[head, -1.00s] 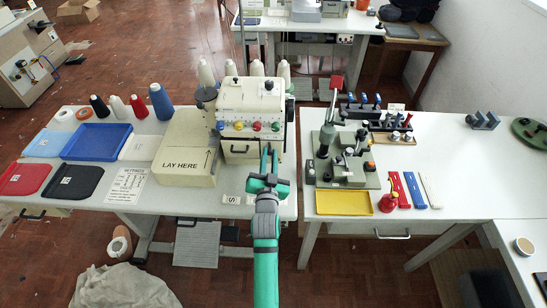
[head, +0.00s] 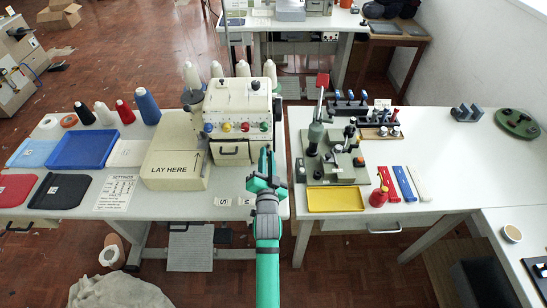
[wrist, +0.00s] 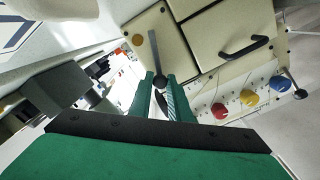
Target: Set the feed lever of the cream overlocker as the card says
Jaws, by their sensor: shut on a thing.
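The cream overlocker (head: 238,97) stands on the left table, with a row of coloured dials on its front. My gripper (head: 267,160) is at the lower right of its front. In the wrist view my gripper (wrist: 160,92) is shut around the dark knob (wrist: 160,80) of the grey feed lever (wrist: 145,52), which lies against a cream panel. The lever is hidden behind my gripper in the head view. The settings card (head: 116,192) lies flat on the table left of the machine; its small lines are too small to read.
A cream "LAY HERE" block (head: 175,170) is left of the machine. A green press (head: 338,165), a yellow tray (head: 335,200) and a red oil can (head: 378,196) stand on the right table. A blue tray (head: 82,150) and thread cones are at the left.

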